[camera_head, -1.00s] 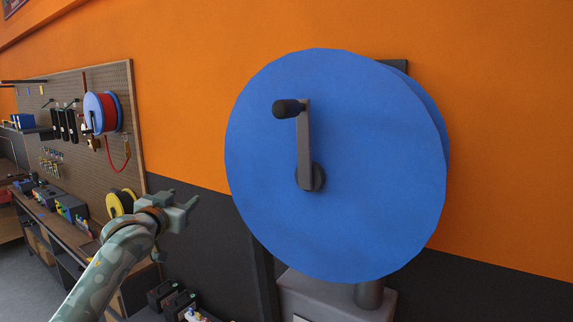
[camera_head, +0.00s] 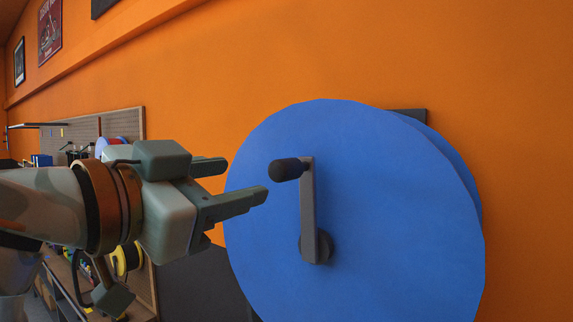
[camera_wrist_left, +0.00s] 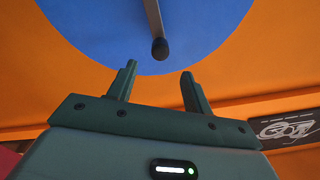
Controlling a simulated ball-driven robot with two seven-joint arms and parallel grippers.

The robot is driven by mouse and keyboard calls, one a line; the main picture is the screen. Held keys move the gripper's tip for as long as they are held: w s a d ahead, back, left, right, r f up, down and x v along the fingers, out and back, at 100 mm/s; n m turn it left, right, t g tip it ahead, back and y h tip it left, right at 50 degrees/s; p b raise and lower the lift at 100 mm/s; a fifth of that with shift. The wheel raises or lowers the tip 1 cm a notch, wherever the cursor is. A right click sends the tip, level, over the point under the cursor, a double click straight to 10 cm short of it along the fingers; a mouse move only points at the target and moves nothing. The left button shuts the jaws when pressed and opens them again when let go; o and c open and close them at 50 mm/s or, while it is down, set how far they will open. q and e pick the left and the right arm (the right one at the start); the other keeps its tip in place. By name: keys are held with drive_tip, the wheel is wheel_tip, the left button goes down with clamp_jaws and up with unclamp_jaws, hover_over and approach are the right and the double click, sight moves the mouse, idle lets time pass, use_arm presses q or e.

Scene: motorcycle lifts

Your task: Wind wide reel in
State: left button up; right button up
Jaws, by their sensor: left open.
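The wide reel is a large blue disc (camera_head: 385,220) standing upright against the orange wall. It also shows in the left wrist view (camera_wrist_left: 110,30). A grey crank arm (camera_head: 308,205) points up from its hub, with a black handle knob (camera_head: 288,169) at the top. The knob shows in the left wrist view (camera_wrist_left: 160,48), ahead of the gap between the fingers. My left gripper (camera_head: 247,183) is open and empty, just left of the knob, its fingers pointing at it and apart from it. My right gripper is not in view.
A pegboard (camera_head: 122,122) with tools and smaller reels is on the left wall, partly behind my left arm. A yellow reel (camera_head: 127,259) is below my arm. Framed pictures (camera_head: 50,30) hang high on the wall.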

sight(289, 171)
use_arm(q)
drive_tip(key=p+x, duration=0.2)
drive_tip(key=x, duration=0.8)
drive_tip(key=shift+w, duration=0.15)
drive_tip(key=shift+w+d, duration=0.45)
drive_tip(key=shift+w+d+f, duration=0.15)
drive_tip(key=shift+w+d, duration=0.05)
drive_tip(key=shift+w, duration=0.1)
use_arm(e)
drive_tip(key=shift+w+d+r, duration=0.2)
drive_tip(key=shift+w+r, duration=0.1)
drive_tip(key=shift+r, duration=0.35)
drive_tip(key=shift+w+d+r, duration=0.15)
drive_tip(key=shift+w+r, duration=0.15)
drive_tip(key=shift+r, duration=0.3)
use_arm(q)
drive_tip(key=shift+s, duration=0.1)
clamp_jaws()
